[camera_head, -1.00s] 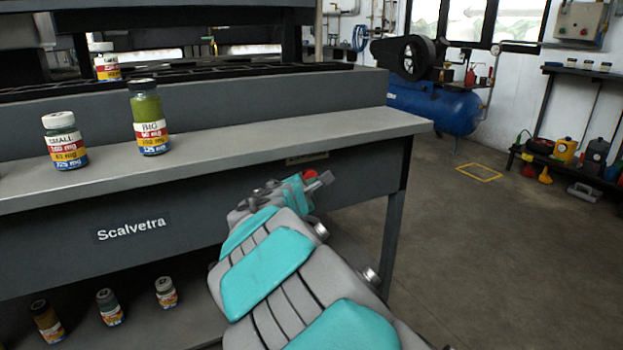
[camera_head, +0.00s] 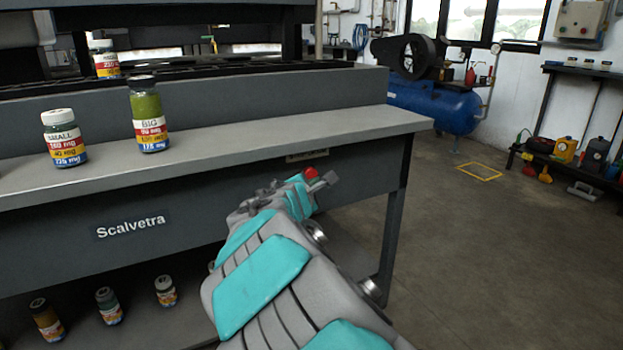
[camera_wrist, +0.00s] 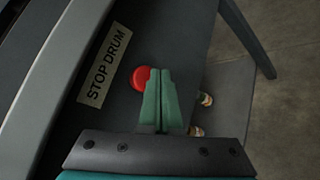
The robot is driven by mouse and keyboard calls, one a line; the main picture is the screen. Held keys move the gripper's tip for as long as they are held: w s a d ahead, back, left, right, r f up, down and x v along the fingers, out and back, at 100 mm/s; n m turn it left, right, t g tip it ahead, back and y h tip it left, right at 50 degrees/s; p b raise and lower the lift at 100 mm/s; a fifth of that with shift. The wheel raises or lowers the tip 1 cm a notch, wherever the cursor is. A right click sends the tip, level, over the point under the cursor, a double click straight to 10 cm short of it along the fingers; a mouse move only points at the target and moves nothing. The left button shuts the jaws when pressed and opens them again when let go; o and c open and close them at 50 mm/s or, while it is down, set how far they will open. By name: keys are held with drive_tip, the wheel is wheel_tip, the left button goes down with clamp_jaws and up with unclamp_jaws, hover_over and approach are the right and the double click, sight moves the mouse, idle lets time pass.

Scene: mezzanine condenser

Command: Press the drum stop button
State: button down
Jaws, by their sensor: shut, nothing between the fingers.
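The drum stop button is a round red button (camera_wrist: 140,77) on the dark front panel of the bench, beside a "STOP DRUM" label (camera_wrist: 104,64) in the wrist view. In the head view the red button (camera_head: 311,173) shows just past the end of my arm. My gripper (camera_wrist: 161,72) is shut and empty, its green fingertips together. In the wrist view the fingertips overlap the button's right edge and hide part of it. I cannot tell whether they touch it. In the head view the gripper is mostly hidden behind my wrist.
The bench top (camera_head: 250,147) overhangs the panel and holds a small jar (camera_head: 64,138) and a big jar (camera_head: 149,113). Several bottles stand on the lower shelf (camera_head: 190,310). A bench leg (camera_head: 393,235) is right of the button. The floor (camera_head: 480,250) to the right is mostly clear.

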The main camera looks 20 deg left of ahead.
idle(0.3)
drive_tip(key=s+d+b, duration=0.1)
drive_tip(key=s+d, duration=0.2)
drive_tip(key=shift+s+d+b, duration=0.15)
drive_tip(key=shift+d+b, duration=0.25)
idle(0.7)
